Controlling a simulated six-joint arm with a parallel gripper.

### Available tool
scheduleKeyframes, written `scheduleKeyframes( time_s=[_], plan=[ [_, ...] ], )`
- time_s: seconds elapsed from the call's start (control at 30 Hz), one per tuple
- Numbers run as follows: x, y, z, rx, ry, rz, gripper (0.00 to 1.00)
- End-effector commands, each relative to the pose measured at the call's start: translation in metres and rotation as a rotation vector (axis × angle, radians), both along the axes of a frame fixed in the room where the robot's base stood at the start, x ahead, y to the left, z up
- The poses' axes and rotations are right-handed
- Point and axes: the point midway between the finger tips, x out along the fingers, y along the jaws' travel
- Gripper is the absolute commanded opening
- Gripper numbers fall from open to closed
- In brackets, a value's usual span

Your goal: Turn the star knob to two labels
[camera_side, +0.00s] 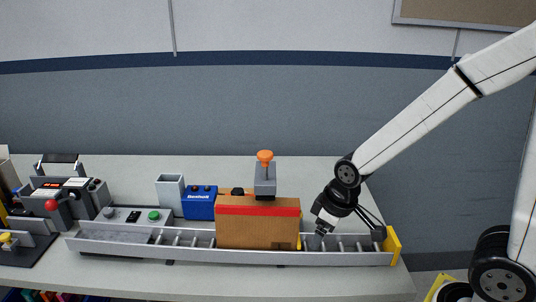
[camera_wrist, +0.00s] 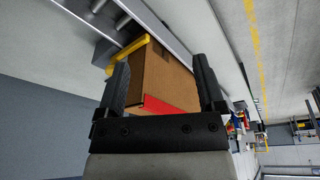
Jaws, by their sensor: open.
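An orange knob (camera_side: 265,156), which looks like the star knob, tops a grey post (camera_side: 265,180) behind a cardboard box in the side view. Its lobes and any labels around it are too small to make out. My gripper (camera_side: 322,230) is low over the roller conveyor, just right of the box and well to the right of and below the knob. In the wrist view my gripper (camera_wrist: 160,62) is open, with the box (camera_wrist: 165,80) showing beyond and between its fingers. I cannot make out the knob there.
The cardboard box (camera_side: 257,234) with a red band stands on the conveyor (camera_side: 345,257). Left of it are a blue box (camera_side: 200,206), a grey bin (camera_side: 170,190), a green button (camera_side: 154,215) and a control panel (camera_side: 75,190). A yellow end plate (camera_side: 392,244) closes the conveyor's right end.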

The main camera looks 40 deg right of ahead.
Motion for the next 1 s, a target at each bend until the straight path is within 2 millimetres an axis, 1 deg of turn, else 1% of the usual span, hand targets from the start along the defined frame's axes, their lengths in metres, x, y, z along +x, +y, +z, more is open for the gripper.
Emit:
scheduleKeyframes(
  time_s=[0.2, 0.5, 0.7, 1.0],
  plan=[
    [0.030, 0.023, 0.016, -0.040, -0.038, 0.291, 0.88],
    [0.067, 0.061, 0.041, -0.105, -0.110, 0.714, 0.88],
    [0.088, 0.090, 0.059, -0.155, -0.170, 0.999, 0.88],
    [0.114, 0.137, 0.086, -0.241, -0.280, 1.422, 0.88]
  ],
)
